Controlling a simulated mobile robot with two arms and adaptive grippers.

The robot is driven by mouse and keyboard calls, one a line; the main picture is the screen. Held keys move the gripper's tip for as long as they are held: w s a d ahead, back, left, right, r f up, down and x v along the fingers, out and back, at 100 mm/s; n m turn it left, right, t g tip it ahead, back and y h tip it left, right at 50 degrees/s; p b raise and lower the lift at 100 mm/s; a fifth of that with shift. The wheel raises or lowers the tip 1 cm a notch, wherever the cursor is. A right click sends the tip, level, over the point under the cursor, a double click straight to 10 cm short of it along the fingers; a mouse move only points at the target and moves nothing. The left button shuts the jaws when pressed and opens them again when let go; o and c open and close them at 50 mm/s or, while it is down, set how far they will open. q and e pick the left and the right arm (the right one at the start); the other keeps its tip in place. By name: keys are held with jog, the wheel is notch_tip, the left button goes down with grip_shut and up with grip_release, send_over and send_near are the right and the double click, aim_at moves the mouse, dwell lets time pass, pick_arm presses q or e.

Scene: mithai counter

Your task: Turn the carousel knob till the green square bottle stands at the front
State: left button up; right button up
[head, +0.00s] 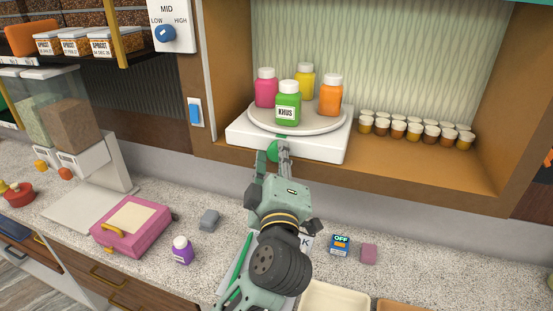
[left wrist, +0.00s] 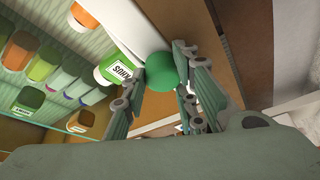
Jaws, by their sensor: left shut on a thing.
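A white carousel (head: 240,132) stands in a wooden niche with a round grey turntable (head: 328,125) on top. The green square bottle (head: 288,98), labelled KHUS, stands at the front of the turntable. It also shows in the left wrist view (left wrist: 113,72). A pink bottle (head: 266,88) stands at the left, a yellow one (head: 304,78) at the back and an orange one (head: 330,95) at the right. My left gripper (head: 279,155) is shut on the round green knob (left wrist: 162,73) at the carousel's front. The knob is partly hidden by the fingers. My right gripper is not in view.
Several small lidded jars (head: 415,132) stand right of the carousel. On the counter are a pink box (head: 134,226), a purple bottle (head: 181,250), a grey block (head: 209,219), a blue OFF box (head: 339,245) and a pale tray (head: 335,297).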

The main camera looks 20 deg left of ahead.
pick_arm(q)
jog(key=shift+r+n, duration=0.3)
jog(key=shift+r, duration=0.35)
jog(key=o, duration=0.9)
jog(key=shift+c, duration=0.2)
jog(key=shift+o, duration=0.6)
jog(key=shift+d+f, duration=0.1)
jog(key=shift+d, duration=0.05)
